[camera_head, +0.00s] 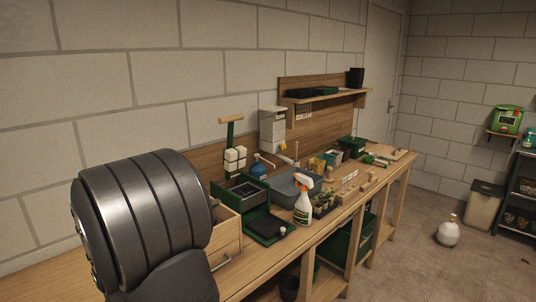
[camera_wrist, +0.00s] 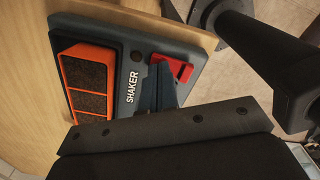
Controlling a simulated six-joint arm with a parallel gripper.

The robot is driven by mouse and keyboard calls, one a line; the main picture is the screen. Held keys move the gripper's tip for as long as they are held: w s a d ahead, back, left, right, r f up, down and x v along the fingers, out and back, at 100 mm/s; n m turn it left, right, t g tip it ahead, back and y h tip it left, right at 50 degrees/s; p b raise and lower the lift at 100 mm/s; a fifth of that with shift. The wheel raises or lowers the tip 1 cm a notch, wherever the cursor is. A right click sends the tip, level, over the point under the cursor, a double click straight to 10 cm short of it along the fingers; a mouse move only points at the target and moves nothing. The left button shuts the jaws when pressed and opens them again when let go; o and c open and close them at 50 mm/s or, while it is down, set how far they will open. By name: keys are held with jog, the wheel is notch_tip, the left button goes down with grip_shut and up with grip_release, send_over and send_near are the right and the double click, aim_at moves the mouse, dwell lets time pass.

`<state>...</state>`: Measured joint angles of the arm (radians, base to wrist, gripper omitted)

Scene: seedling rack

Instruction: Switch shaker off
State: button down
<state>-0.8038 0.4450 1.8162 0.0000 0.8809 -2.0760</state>
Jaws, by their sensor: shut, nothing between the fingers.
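In the wrist view the shaker (camera_wrist: 122,62) is a dark grey panel on the light wood, with the white word SHAKER on it. An orange frame (camera_wrist: 85,85) with dark pads fills its left part. A red switch (camera_wrist: 184,70) sits in a recess at its upper right. My gripper (camera_wrist: 157,72) is shut and empty, its dark fingertips just left of the red switch and partly over it. I cannot tell whether they touch it, nor which way the switch is tipped. I cannot make out the shaker in the head view.
In the head view the long wooden bench (camera_head: 262,272) holds a spray bottle (camera_head: 303,207), a grey basin (camera_head: 286,182) and green trays (camera_head: 268,226). A shelf (camera_head: 325,97) hangs above. A white jug (camera_head: 448,232) stands on the floor. A dark post (camera_wrist: 276,62) is right of the panel in the wrist view.

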notch_tip(320, 180, up, 7)
dwell(0.8)
notch_tip(320, 180, down, 7)
dwell(0.7)
jog(key=shift+r, duration=0.1)
notch_tip(320, 180, up, 15)
jog(key=s+d+m+t+y, duration=0.1)
jog(key=s+d+m, duration=0.1)
jog(key=m, duration=0.4)
jog(key=shift+s+d+r, duration=0.2)
jog(key=shift+d, duration=0.2)
dwell(0.8)
